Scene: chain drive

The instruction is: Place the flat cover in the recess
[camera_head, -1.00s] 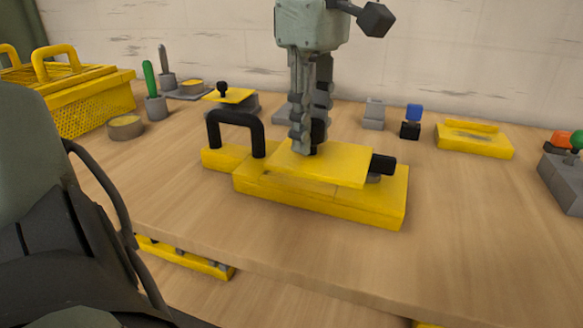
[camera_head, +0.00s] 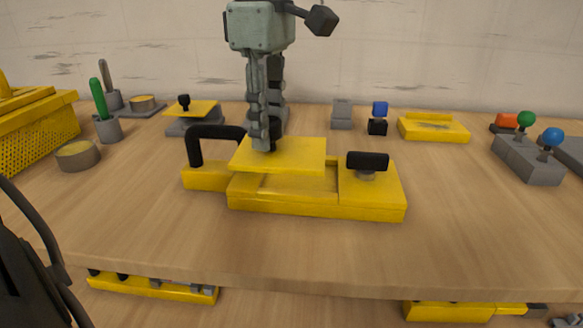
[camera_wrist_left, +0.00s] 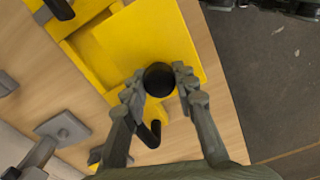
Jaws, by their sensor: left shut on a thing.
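My left gripper (camera_head: 264,145) comes down from above and is shut on the black knob of the flat yellow cover (camera_head: 295,158). The wrist view shows the knob (camera_wrist_left: 158,80) between its fingertips and the cover plate (camera_wrist_left: 150,35) beyond it. The cover is roughly level above the left part of the yellow base (camera_head: 320,208). Part of the recess (camera_head: 315,182) shows below and to the right of the cover; the rest is hidden. The cover looks raised above the recess, not seated in it. My right gripper is not in view.
The base carries a black arched handle (camera_head: 194,147) at left and a black knob (camera_head: 367,161) at right. Behind stand a lidded grey block (camera_head: 195,127) and a yellow block (camera_head: 433,128). A green-handled tool (camera_head: 101,95) is left. The table front is clear.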

